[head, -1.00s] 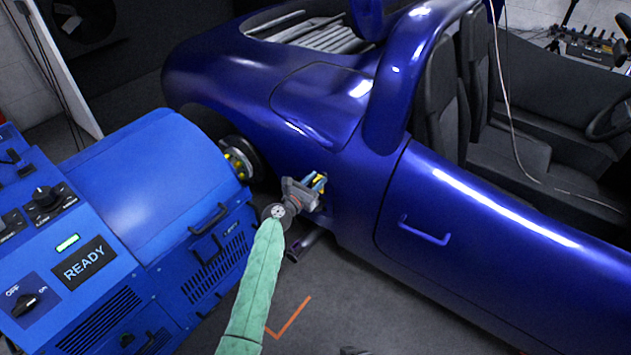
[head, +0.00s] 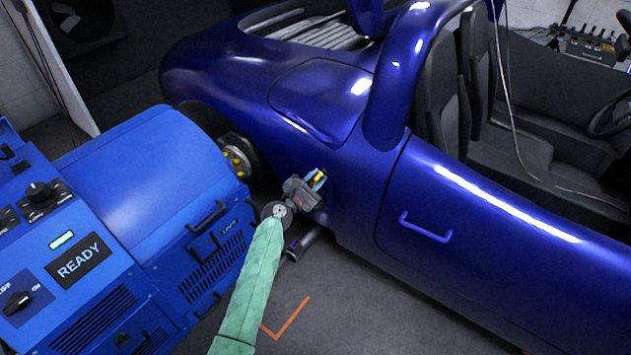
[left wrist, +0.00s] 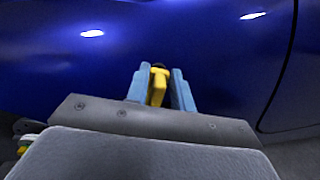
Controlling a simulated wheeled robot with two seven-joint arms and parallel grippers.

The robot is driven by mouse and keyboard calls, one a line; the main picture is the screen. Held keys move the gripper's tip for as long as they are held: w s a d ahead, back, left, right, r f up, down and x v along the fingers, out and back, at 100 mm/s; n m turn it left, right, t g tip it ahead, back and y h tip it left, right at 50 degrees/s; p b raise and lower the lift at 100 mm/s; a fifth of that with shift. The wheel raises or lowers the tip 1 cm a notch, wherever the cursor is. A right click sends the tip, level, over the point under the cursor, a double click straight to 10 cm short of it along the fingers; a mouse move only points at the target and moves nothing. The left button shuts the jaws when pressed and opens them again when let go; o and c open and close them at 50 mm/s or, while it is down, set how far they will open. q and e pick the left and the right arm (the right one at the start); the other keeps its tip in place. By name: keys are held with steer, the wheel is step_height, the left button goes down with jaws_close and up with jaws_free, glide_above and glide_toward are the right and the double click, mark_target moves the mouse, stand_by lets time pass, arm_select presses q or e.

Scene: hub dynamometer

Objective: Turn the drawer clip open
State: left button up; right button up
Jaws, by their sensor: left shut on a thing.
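My left gripper (head: 317,180) is at the dark blue car's side, low behind the door. In the left wrist view its two blue fingers (left wrist: 160,78) are closed on the sides of a small yellow piece (left wrist: 157,92), which looks like the clip. The yellow piece stands nearly upright between the fingers, with a dark part at its top against the blue body panel. Its lower end is hidden by my gripper's body. In the head view only a bit of yellow shows between the fingers. I cannot make out a drawer. My right gripper is out of view.
The blue dynamometer (head: 150,190) with a READY sign stands left of my arm, with handles on its near side. The car's wheel hub (head: 237,160) is between them. A dark cylinder (head: 301,244) lies below my gripper. Grey floor (head: 370,310) is free in front.

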arm_select(q)
steer(key=m+b, duration=0.1)
steer(key=m, duration=0.2)
steer(key=shift+s+d+f+m+b, duration=0.1)
steer(key=shift+d+f+m+b, duration=0.05)
steer(key=shift+f+m+b, duration=0.2)
steer(key=m+b, duration=0.1)
steer(key=m, duration=0.1)
steer(key=m+b, duration=0.1)
steer(key=m, duration=0.1)
steer(key=shift+s+d+f+m, duration=0.1)
steer(key=shift+d+f+m, duration=0.05)
steer(key=shift+m, duration=0.2)
steer(key=shift+f+m+b, duration=0.2)
steer(key=shift+m+b, duration=0.5)
steer(key=shift+m, duration=1.5)
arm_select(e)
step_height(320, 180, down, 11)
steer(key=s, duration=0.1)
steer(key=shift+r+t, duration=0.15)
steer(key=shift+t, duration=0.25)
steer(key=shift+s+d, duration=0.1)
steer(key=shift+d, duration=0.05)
arm_select(q)
steer(key=o, duration=0.7)
steer(key=shift+o, duration=0.2)
steer(key=v, duration=0.7)
steer(key=shift+s, duration=0.35)
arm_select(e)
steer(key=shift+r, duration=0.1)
